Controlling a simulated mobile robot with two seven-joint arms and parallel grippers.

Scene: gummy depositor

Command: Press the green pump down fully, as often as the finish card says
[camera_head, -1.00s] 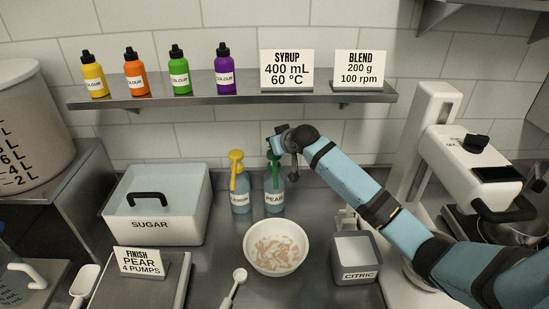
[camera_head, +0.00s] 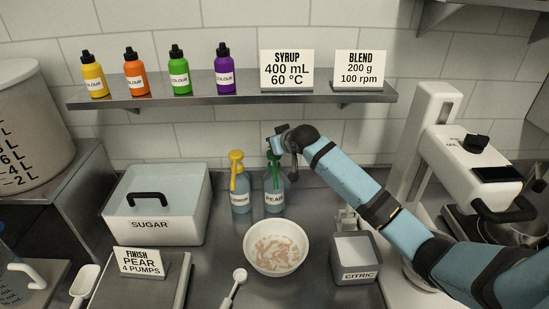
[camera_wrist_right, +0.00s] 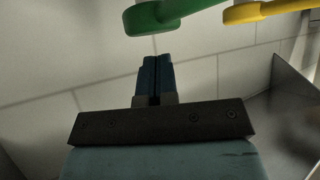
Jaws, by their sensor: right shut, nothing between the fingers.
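The green pump (camera_head: 274,181) tops the blue bottle labelled PEAR (camera_head: 274,200), upright on the counter behind the bowl. The finish card (camera_head: 139,262) reads FINISH, PEAR, 4 PUMPS. My right gripper (camera_head: 271,151) is at the height of the green pump's head, which it partly hides in the head view. In the right wrist view its fingers (camera_wrist_right: 153,70) are shut with nothing between them, and the green pump head (camera_wrist_right: 165,14) shows just beyond their tips. I cannot tell whether they touch. My left gripper is not in view.
A yellow pump (camera_head: 237,165) on a LEMON bottle stands close to the left. A white bowl (camera_head: 275,265) with pale pieces is in front, with a citric tin (camera_head: 358,272) to its right. A shelf (camera_head: 230,100) with colour bottles and cards runs above.

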